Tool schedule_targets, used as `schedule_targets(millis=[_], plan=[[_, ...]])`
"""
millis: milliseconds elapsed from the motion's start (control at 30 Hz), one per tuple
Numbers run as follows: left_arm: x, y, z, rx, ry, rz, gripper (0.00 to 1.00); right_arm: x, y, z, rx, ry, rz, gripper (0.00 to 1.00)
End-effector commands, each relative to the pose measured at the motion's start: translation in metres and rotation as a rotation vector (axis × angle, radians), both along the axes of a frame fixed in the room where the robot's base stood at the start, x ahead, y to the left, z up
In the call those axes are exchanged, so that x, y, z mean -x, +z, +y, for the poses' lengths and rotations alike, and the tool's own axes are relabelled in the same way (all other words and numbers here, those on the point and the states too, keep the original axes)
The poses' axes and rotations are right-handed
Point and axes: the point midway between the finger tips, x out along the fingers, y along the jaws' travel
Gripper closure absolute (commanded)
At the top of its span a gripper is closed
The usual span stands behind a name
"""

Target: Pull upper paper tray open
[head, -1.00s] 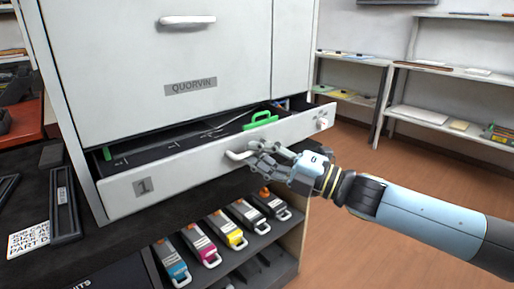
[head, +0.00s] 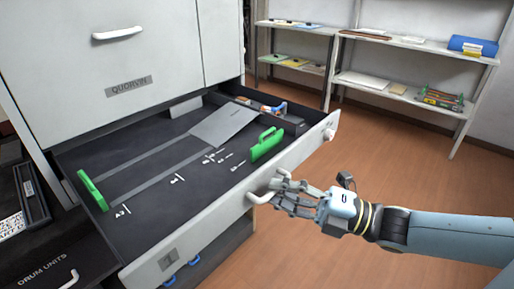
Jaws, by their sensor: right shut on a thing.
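The upper paper tray (head: 155,225), a wide drawer with a dark inside and a light grey front, stands pulled out of the white printer (head: 100,60). Inside it are a green guide (head: 266,144) at the right, another green guide (head: 92,190) at the left and a grey plate (head: 224,125). My right gripper (head: 272,190) is shut on the white tray handle (head: 258,198) at the middle of the tray front. Its fingers hide part of the handle. My left gripper is not in view.
A drawer marked drum units (head: 45,272) lies at the lower left. Shelves (head: 385,80) with papers and boxes stand along the back wall. The brown floor (head: 400,160) to the right of the tray is clear.

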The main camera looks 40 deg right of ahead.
Motion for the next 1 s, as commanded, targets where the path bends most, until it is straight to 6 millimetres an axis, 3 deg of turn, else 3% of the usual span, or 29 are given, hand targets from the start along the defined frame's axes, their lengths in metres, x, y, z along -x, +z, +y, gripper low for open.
schedule_targets(millis=[100, 300, 867, 900, 1000], plan=[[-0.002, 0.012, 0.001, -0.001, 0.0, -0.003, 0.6, 0.021, 0.004, -0.002, -0.005, 0.0, 0.0, 1.0], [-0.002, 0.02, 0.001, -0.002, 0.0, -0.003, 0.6, 0.044, 0.002, -0.003, -0.005, 0.001, -0.002, 1.0], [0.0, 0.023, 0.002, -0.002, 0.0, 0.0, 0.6, 0.053, 0.001, -0.004, -0.005, 0.002, -0.004, 1.0], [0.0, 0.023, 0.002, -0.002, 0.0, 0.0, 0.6, 0.053, 0.001, -0.004, -0.005, 0.002, -0.004, 0.85], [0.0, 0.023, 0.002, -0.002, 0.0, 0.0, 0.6, 0.053, 0.001, -0.004, -0.004, 0.002, -0.004, 0.72]])
